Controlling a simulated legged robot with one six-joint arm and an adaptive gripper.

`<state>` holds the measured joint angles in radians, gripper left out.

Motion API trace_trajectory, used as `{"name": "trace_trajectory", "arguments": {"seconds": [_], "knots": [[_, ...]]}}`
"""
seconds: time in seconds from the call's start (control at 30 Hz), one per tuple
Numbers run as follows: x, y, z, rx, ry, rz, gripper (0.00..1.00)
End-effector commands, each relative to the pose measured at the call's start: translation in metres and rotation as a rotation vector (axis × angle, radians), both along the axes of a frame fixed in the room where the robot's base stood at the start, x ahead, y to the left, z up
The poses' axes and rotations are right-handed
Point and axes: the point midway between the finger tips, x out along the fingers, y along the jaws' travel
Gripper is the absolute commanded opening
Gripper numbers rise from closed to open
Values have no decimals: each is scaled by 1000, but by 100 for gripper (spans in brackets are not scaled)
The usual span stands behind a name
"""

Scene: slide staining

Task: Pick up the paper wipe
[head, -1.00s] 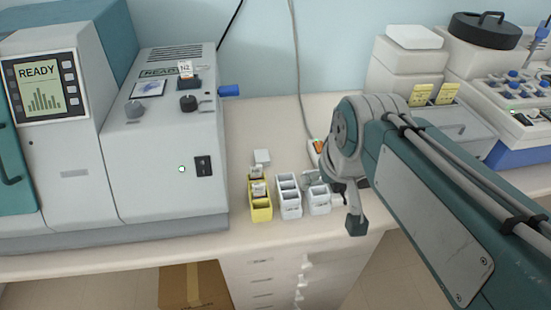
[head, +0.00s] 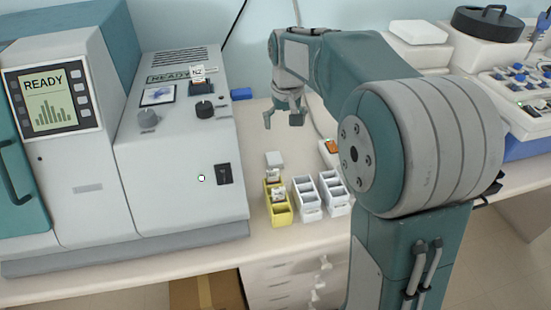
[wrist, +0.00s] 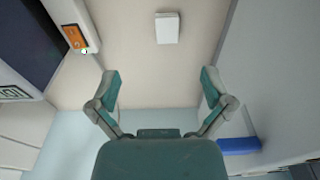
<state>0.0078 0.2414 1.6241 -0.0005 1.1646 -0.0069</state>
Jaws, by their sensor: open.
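A small white block-like pad, which I take to be the paper wipe (head: 274,158), lies on the counter behind the yellow rack. It also shows in the wrist view (wrist: 167,28), near the top edge and ahead of the fingers. My gripper (head: 282,119) is open and empty above the back of the counter, beyond the pad in the head view. In the wrist view its two fingers (wrist: 159,78) are spread wide, with bare counter between them. The gripper and the pad are apart.
A yellow rack (head: 279,214) and two white racks (head: 307,206) stand near the counter's front edge. A large grey machine (head: 180,185) stands left, with a blue part (wrist: 238,146) at its side. A device with an orange screen (wrist: 75,37) stands on the other side.

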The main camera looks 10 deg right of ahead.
Motion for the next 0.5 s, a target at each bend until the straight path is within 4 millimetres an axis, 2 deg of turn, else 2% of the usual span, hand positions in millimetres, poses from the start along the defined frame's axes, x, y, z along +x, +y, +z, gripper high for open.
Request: {"name": "trace_trajectory", "arguments": {"seconds": [0.1,0.23,0.33,0.5], "knots": [[24,1,-19,0,38,1,100],[46,0,-39,0,73,1,100],[58,0,-51,1,93,1,100],[68,-2,-62,3,110,2,100]]}}
